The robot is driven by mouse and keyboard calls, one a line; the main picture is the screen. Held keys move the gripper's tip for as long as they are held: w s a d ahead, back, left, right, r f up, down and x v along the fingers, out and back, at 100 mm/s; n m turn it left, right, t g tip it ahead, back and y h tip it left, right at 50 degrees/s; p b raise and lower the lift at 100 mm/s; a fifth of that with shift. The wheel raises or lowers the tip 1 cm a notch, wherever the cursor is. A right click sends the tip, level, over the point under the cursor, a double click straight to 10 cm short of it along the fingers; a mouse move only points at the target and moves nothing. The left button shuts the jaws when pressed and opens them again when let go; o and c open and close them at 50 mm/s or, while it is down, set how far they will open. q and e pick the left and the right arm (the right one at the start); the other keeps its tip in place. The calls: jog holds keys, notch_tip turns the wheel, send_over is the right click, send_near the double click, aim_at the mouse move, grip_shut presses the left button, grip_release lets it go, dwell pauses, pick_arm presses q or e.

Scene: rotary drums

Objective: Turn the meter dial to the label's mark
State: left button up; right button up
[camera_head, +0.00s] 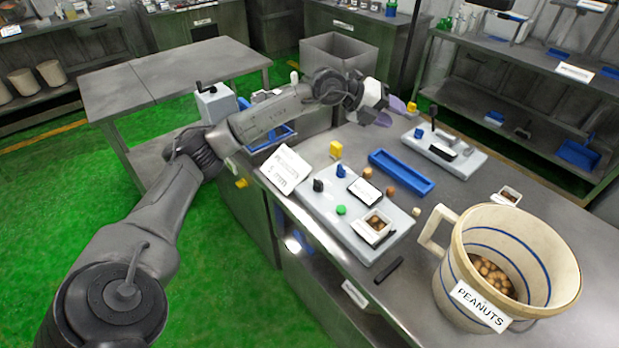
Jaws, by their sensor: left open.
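A light grey control panel (325,205) lies on the metal bench. It carries a black knob (318,185), a blue knob (340,170), a green button (341,210) and a dark display with a white frame (364,191). I cannot tell which knob is the meter dial. A white label card (286,168) with small, unreadable text stands at the panel's left end. My left gripper (393,111) is open and empty, above the bench beyond the panel and apart from its knobs. My right gripper is not in view.
A large mug marked PEANUTS (468,262) stands at the right front. A blue tray (401,172) lies behind the panel, near a second grey panel (464,162) with a black lever. A yellow block (336,150) and small brown pieces are nearby. A black bar (388,270) lies in front.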

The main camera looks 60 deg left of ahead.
pick_arm(q)
jog(key=s+a+f+n+g+y, duration=0.4)
jog(key=s+a+f+g, duration=0.2)
jog(key=f, duration=0.2)
jog(key=n+g+y, duration=0.2)
jog(key=n+g, duration=0.4)
jog(key=n, duration=0.1)
send_near(319, 180)
jog(key=f+b, duration=0.1)
jog(key=f, duration=0.4)
jog(key=f+b, duration=0.1)
jog(key=f, duration=0.2)
jog(key=shift+s+f+b, duration=0.2)
jog(key=shift+s+b, duration=0.05)
jog(key=shift+b, duration=0.1)
jog(key=shift+f, duration=0.7)
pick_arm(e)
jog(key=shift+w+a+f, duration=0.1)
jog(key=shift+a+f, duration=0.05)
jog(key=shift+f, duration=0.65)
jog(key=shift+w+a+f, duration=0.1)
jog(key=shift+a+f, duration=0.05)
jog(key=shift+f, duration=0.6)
pick_arm(q)
grip_shut()
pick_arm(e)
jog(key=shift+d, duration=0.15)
